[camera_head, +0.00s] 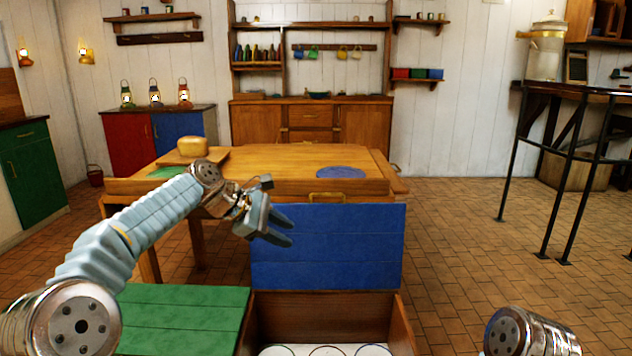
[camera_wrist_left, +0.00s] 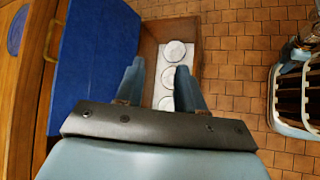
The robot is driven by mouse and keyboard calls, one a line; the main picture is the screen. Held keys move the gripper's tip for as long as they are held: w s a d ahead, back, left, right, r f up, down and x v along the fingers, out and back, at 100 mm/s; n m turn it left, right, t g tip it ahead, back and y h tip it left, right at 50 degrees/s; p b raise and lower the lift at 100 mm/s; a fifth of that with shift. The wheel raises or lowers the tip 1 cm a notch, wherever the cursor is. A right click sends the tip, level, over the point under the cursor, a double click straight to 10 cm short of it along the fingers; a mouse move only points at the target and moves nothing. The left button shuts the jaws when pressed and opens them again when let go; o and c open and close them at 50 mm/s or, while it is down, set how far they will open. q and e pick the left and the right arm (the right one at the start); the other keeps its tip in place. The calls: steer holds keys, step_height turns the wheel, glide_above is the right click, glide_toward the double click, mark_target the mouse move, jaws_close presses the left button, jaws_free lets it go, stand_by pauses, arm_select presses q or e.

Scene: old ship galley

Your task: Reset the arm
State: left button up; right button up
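My left arm comes in from the left in the head view. Its gripper (camera_head: 290,228) hangs in the air in front of the raised blue lid (camera_head: 328,258), with its two fingers apart and nothing between them. The left wrist view shows the same gripper (camera_wrist_left: 160,75) open and empty above the open chest. Of my right arm, only a metal joint shows at the bottom right of the head view; its gripper is not seen there.
The open chest compartment (camera_head: 402,325) holds round white items (camera_wrist_left: 175,50); a green lid (camera_head: 185,315) lies beside it. Behind stands a wooden table (camera_head: 270,160) with a round yellow object (camera_head: 192,146) on a board. Tiled floor (camera_head: 460,240) is clear at right.

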arm_select(q)
step_height(320, 180, down, 18)
steer(key=m+y, duration=0.2)
steer(key=s+f+m+g+y, duration=0.1)
steer(key=s+f+m, duration=0.1)
steer(key=s+f, duration=0.35)
steer(key=s+a+f+m, duration=0.1)
steer(key=s+f, duration=0.1)
steer(key=f, duration=0.7)
steer(key=s+f+m+g+y, duration=0.1)
steer(key=s+f+m, duration=0.1)
steer(key=s+f, duration=0.35)
steer(key=s+a+f+m, duration=0.1)
steer(key=s+f+m, duration=0.2)
steer(key=s+f, duration=0.3)
steer(key=s+a+f+m+g, duration=0.1)
steer(key=s+f+m, duration=0.3)
steer(key=s, duration=1.2)
step_height(320, 180, down, 2)
steer(key=shift+s+f+y, duration=0.1)
steer(key=shift+s+y, duration=0.05)
steer(key=shift+y, duration=0.15)
